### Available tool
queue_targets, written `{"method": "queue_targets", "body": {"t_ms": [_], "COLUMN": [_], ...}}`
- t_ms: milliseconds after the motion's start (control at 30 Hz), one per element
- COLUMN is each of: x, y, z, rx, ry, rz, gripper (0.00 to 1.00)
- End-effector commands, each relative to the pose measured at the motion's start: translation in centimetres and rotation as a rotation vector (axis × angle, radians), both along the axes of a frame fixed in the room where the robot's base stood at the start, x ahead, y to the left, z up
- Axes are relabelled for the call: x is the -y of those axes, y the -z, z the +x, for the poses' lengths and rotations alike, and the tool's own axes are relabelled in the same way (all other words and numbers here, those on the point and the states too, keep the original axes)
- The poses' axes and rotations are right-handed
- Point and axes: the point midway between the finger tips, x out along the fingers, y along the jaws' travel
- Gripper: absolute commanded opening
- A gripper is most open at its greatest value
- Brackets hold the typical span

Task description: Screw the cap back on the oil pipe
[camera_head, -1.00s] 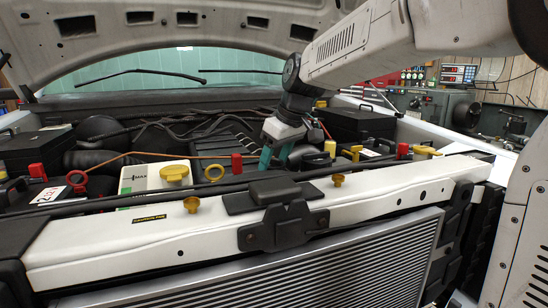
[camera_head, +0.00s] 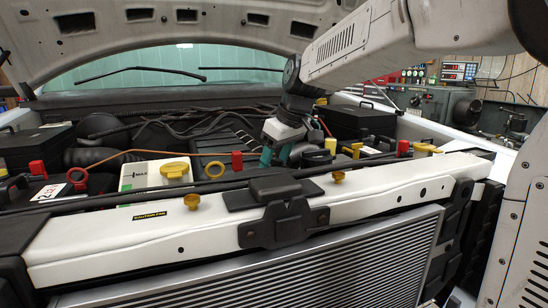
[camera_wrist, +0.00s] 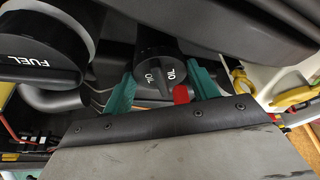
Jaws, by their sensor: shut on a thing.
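The black oil cap (camera_wrist: 157,72), marked OIL, sits between the teal fingers of my gripper in the wrist view. My gripper (camera_wrist: 160,92) is shut on it, one finger on each side. In the head view my gripper (camera_head: 277,156) points down into the engine bay, behind the white front crossbar. The cap is mostly hidden there by the fingers. The oil pipe's mouth is hidden under the cap, so I cannot tell whether the threads are engaged.
A small red part (camera_wrist: 182,94) is by the right finger. Yellow caps (camera_head: 175,170) and the white crossbar (camera_head: 110,235) lie in front. The raised hood (camera_head: 200,20) is overhead.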

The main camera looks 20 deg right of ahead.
Motion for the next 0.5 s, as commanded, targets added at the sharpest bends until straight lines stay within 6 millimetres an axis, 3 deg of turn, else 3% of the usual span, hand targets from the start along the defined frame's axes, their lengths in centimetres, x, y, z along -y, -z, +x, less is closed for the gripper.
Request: {"method": "queue_targets", "body": {"t_ms": [500], "x": [0.00], "y": [0.41], "z": [-0.03], "rx": [-0.001], "ry": [0.000], "rz": [0.000], "gripper": [0.37]}}
